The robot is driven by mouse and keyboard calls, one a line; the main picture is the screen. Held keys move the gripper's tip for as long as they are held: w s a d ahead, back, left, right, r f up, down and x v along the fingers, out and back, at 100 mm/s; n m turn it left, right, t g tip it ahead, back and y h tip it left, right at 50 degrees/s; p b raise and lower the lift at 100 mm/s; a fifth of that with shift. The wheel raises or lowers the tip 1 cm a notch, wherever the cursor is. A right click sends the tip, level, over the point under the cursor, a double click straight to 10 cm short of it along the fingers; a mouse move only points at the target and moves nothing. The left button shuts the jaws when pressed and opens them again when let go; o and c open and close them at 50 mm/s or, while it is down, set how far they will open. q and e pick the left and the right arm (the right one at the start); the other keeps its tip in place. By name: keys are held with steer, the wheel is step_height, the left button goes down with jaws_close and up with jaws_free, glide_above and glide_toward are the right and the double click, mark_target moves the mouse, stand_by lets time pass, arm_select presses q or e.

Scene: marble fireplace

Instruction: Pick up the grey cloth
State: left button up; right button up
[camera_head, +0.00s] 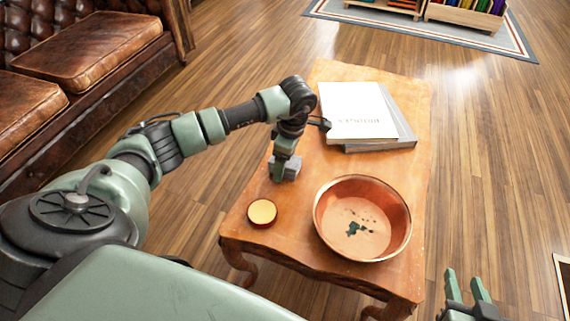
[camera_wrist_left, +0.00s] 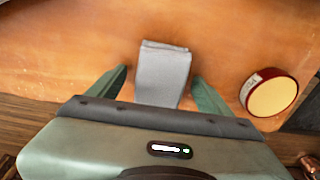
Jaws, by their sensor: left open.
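The grey cloth (camera_head: 291,170) lies folded on the wooden table near its left edge. In the left wrist view the cloth (camera_wrist_left: 163,72) is a narrow grey folded strip. My left gripper (camera_wrist_left: 158,82) is open, with one green finger on each side of the cloth and a gap to both. In the head view my left gripper (camera_head: 283,165) points down at the cloth and hides part of it. My right gripper (camera_head: 467,287) is at the lower right, off the table, with its two fingers apart and nothing between them.
The wooden table (camera_head: 300,240) holds a round tin with a yellow lid (camera_head: 262,212) close to the cloth, a copper bowl (camera_head: 400,215) with dark specks inside, and a white book (camera_head: 358,112) on a grey one. A brown leather sofa (camera_head: 90,55) stands at the left.

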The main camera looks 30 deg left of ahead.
arm_select(q)
steer(key=shift+f, duration=0.15)
arm_select(e)
steer(key=shift+w+a+r+t, duration=0.15)
steer(key=shift+w+r+t, duration=0.15)
steer(key=shift+r, duration=0.1)
arm_select(q)
steer(key=c, duration=1.4)
steer(key=shift+c, duration=0.2)
